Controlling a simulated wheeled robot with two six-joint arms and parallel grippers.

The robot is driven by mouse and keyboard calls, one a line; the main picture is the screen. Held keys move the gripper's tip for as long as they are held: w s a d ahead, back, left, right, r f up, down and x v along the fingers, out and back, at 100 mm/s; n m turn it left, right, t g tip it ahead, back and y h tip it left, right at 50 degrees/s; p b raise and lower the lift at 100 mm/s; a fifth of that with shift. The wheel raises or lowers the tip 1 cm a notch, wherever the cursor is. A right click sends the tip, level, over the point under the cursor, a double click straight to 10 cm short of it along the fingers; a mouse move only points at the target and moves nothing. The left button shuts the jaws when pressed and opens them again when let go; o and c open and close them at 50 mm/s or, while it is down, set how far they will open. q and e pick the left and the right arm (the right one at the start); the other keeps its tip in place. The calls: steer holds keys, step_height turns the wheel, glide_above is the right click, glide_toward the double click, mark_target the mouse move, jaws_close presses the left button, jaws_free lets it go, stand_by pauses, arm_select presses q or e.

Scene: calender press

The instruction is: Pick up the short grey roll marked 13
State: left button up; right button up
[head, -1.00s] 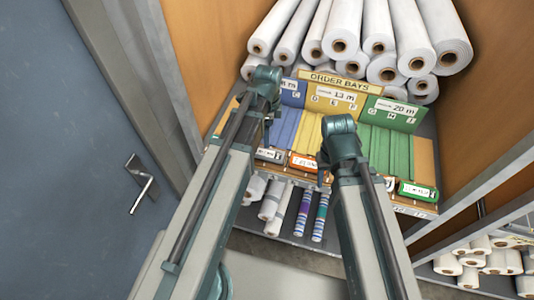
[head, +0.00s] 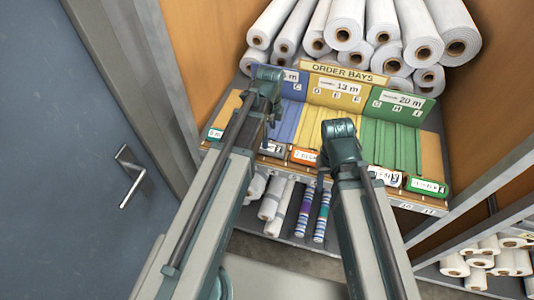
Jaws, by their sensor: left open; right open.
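A yellow bay in the rack above carries a "13 m" label (head: 347,87). My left gripper (head: 270,120) is open and empty, in front of the blue bay. My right gripper (head: 321,177) is open and empty, in front of the rack's front edge, above the striped rolls in the picture. The arms hide parts of the rack and lower shelf.
Large white rolls (head: 383,22) are stacked behind the order bays sign (head: 344,73). Small labelled boxes, such as a green one (head: 427,187), line the rack's front. A blue door (head: 60,150) is at left. More white rolls (head: 455,265) lie on a shelf at lower right.

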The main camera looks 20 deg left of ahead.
arm_select(q)
steer(key=shift+f+b, duration=0.7)
steer(key=shift+f, duration=0.55)
arm_select(e)
steer(key=shift+f, duration=1.25)
arm_select(q)
steer(key=f+b, duration=0.5)
steer(key=shift+a+f, duration=0.15)
steer(key=shift+a, duration=0.2)
arm_select(e)
step_height(320, 180, down, 5)
steer(key=shift+f, duration=0.1)
arm_select(q)
steer(key=c, duration=1.5)
